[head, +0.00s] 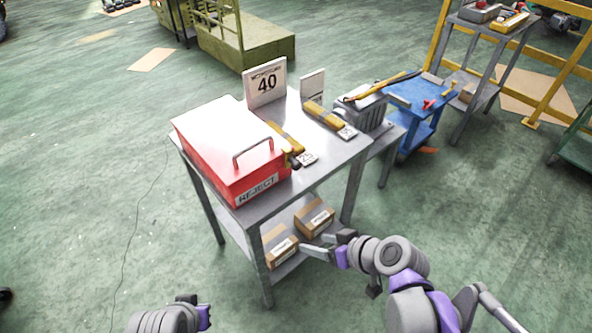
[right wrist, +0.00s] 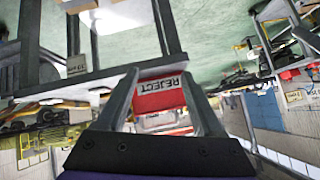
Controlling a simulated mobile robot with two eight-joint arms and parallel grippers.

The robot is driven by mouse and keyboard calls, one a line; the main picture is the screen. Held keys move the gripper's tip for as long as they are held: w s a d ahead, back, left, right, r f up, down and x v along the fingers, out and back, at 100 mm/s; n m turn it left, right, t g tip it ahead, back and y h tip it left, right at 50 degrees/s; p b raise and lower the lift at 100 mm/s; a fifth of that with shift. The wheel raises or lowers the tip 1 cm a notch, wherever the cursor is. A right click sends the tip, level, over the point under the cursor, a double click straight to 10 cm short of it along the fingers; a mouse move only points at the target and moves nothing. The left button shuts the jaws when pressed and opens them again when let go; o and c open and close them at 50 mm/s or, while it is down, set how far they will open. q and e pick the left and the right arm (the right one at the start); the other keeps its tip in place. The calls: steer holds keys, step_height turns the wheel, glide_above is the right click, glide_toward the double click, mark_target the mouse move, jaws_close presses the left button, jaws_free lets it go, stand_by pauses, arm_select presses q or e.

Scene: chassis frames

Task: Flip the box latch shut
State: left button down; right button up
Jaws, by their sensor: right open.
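A red box (head: 233,160) with a white lid and a REJECT label stands on the grey metal table (head: 318,160). No latch can be clearly made out; a small dark and yellow part (head: 294,157) sits at the box's right corner. My right gripper (head: 315,244) is open and empty, low in front of the table. In the right wrist view, the upside-down box (right wrist: 160,97) shows between its open fingers, some distance beyond. My left gripper (head: 195,304) is partly in view at the bottom edge, its fingers unclear.
Cardboard boxes (head: 314,217) lie on the lower shelf. A grey ribbed case (head: 364,107) and a blue cart (head: 419,110) stand to the right.

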steer(key=w+n+t+y+b, duration=0.2)
steer(key=w+t+y+b, duration=0.1)
steer(key=w, duration=0.4)
steer(key=t+y+b, duration=0.1)
steer(key=t+b, duration=0.2)
steer(key=t, duration=0.2)
glide_toward(299, 167)
arm_select(q)
step_height(299, 167, down, 8)
steer(key=shift+s, duration=0.2)
arm_select(e)
steer(key=shift+n, duration=0.4)
steer(key=x, duration=1)
steer(key=shift+w+a, duration=0.3)
steer(key=shift+c, duration=0.2)
jaws_close()
